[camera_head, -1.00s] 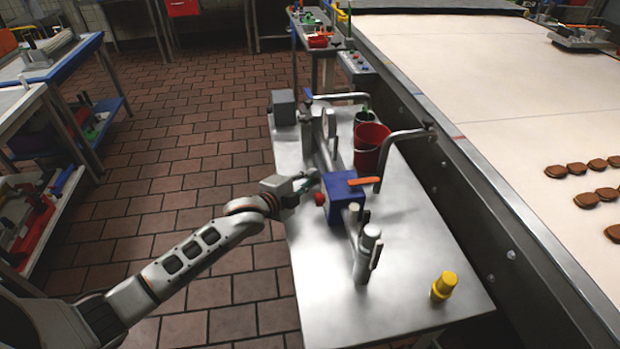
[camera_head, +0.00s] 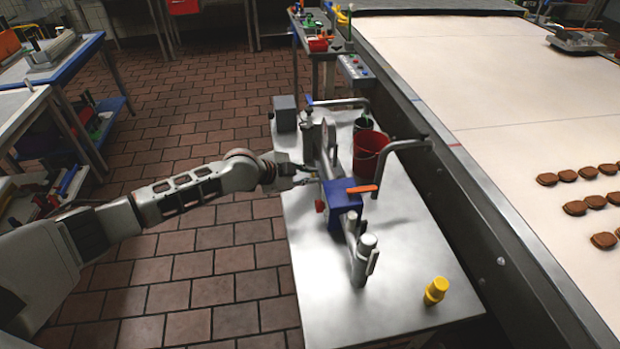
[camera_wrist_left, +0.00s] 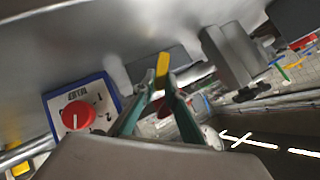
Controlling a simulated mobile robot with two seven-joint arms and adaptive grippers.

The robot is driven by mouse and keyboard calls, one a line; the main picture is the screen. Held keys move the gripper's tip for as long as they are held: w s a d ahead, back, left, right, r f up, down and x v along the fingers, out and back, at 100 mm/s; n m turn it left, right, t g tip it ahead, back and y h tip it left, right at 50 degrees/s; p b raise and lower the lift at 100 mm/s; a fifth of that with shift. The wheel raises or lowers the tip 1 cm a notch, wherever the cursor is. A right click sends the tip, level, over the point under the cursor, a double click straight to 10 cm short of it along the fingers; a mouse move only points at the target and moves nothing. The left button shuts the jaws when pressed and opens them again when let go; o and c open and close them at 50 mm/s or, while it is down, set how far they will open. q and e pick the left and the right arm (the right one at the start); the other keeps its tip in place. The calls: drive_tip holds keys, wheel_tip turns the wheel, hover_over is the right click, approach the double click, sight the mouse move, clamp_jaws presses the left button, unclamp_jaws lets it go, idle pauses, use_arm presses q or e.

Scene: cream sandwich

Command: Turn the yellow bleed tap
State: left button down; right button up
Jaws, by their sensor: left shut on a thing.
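The yellow bleed tap (camera_wrist_left: 162,70) shows in the left wrist view as a small yellow lever on the grey metal machine. My left gripper (camera_wrist_left: 162,92) has its two green-grey fingers closed around the lower part of it, and the yellow end sticks out past the fingertips. In the head view my left gripper (camera_head: 314,174) reaches in from the left to the near side of the machine, above the steel table. The tap itself is too small or hidden to make out there. My right gripper is not in view.
A blue box (camera_head: 343,203) with an orange lever (camera_head: 361,189) and a red knob sits just beside my gripper. A yellow fitting (camera_head: 436,290) stands at the front right of the steel table (camera_head: 320,315).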

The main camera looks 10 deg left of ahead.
use_arm(q)
drive_tip(key=shift+w+a+r+n+g+b, duration=0.25)
drive_tip(key=shift+w+n+g+b, duration=0.2)
drive_tip(key=shift+g, duration=0.35)
drive_tip(key=shift+w+g+h+b, duration=0.2)
drive_tip(key=shift+g+h+b, duration=0.1)
drive_tip(key=shift+g+b, duration=0.15)
drive_tip(key=shift+w+a+r+n+g+b, duration=0.1)
drive_tip(key=shift+w+r+n+g+b, duration=0.1)
drive_tip(key=shift+n+g+b, duration=0.2)
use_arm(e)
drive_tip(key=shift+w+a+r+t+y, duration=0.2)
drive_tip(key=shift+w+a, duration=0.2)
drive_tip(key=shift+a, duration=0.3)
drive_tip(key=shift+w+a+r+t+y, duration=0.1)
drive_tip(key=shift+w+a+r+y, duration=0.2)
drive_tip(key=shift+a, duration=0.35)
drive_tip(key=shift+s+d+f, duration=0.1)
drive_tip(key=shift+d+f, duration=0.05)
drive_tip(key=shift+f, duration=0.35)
use_arm(q)
drive_tip(key=c, duration=2.3)
unclamp_jaws()
drive_tip(key=shift+c, duration=0.2)
drive_tip(key=shift+f, duration=0.1)
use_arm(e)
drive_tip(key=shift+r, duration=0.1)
use_arm(q)
drive_tip(key=v, duration=1.2)
drive_tip(key=shift+a, duration=0.2)
